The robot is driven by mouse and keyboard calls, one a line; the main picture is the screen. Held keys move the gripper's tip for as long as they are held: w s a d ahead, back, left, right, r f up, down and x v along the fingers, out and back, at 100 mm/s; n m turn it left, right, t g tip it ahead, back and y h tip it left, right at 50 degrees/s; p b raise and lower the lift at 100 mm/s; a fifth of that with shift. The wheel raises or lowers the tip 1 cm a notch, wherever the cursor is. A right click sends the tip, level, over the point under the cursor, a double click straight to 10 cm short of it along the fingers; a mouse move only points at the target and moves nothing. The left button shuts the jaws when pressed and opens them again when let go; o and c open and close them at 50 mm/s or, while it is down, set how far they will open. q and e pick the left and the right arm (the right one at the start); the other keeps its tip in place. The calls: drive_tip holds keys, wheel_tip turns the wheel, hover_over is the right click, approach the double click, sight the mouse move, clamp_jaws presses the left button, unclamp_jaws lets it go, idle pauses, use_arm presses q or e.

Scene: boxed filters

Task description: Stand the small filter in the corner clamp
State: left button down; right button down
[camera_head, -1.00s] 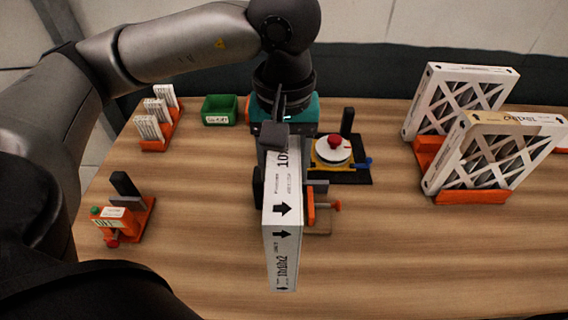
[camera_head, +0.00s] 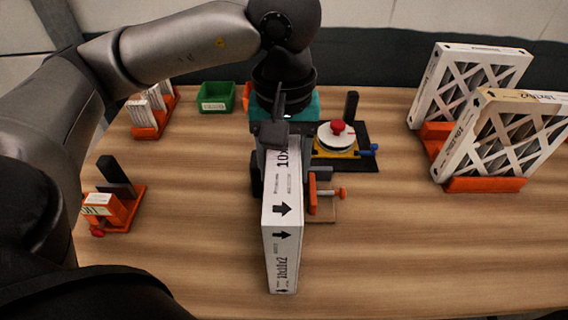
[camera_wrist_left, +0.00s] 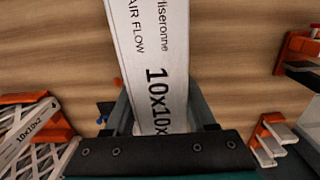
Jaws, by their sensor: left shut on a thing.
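My left gripper (camera_head: 282,160) is shut on a white filter (camera_head: 282,215), gripping it at its far upper end. The filter stands on edge, its narrow printed side with black arrows facing up and its near end toward me. The left wrist view shows the same filter (camera_wrist_left: 152,60) between the fingers (camera_wrist_left: 160,112), marked 10x10. An orange clamp with a red knob (camera_head: 327,194), likely the corner clamp, sits on a wooden base just right of the filter, partly hidden behind it. I cannot tell whether the filter touches the table. My right gripper is not in view.
Large filters (camera_head: 500,140) stand in orange holders at the right. A round gauge with a red knob (camera_head: 338,135) sits behind the clamp. A green bin (camera_head: 215,98), a rack of small white filters (camera_head: 150,112) and an orange fixture (camera_head: 118,205) stand left. The front table is clear.

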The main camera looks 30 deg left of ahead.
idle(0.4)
use_arm(q)
drive_tip(key=shift+c, duration=0.7)
unclamp_jaws()
wheel_tip(320, 180, up, 15)
drive_tip(key=p, duration=0.3)
drive_tip(key=shift+r+p, duration=0.15)
drive_tip(key=shift+p, duration=0.15)
drive_tip(key=shift+r, duration=0.1)
wheel_tip(320, 180, up, 7)
drive_tip(key=p, duration=0.7)
idle(0.4)
